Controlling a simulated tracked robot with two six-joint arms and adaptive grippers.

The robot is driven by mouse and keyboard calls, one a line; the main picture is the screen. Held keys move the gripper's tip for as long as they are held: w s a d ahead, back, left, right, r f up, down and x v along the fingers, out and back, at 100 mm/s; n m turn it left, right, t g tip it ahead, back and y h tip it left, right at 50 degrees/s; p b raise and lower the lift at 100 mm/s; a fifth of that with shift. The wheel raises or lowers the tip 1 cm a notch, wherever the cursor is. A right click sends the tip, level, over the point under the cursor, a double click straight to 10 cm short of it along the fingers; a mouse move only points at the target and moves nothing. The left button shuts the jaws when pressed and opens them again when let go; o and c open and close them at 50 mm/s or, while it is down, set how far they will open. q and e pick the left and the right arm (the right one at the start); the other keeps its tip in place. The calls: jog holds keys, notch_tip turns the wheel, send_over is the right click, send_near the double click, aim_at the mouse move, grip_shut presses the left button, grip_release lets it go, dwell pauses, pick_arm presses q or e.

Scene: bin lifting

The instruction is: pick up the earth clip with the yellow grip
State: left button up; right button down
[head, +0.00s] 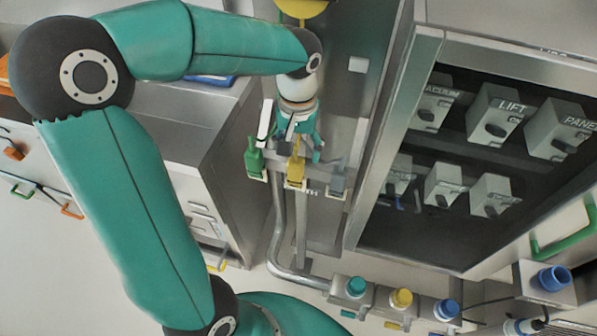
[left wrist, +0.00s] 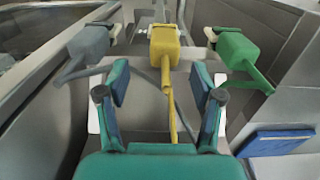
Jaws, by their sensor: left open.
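The earth clip with the yellow grip (head: 296,172) hangs on a rail between a green-grip clip (head: 254,160) and a grey-grip clip (head: 337,182). My left gripper (head: 298,135) is just above the yellow clip in the head view, open and empty. In the left wrist view the open fingers (left wrist: 160,98) point toward the yellow grip (left wrist: 164,42), which is centred beyond the fingertips. Its thin yellow lower part runs back between the fingers. The grey clip (left wrist: 90,40) is to the left there and the green clip (left wrist: 238,50) to the right. My right gripper is out of view.
A cabinet with labelled switch boxes (head: 495,115) stands right of the rail. A metal cabinet (head: 205,130) is on the left. Teal, yellow and blue capped sockets (head: 401,298) line the bottom. A blue block (left wrist: 277,140) lies right of the fingers in the wrist view.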

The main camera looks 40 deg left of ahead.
aim_at(297, 160)
pick_arm(q)
jog(key=shift+a+f, duration=0.2)
jog(key=shift+f, duration=2.45)
grip_shut()
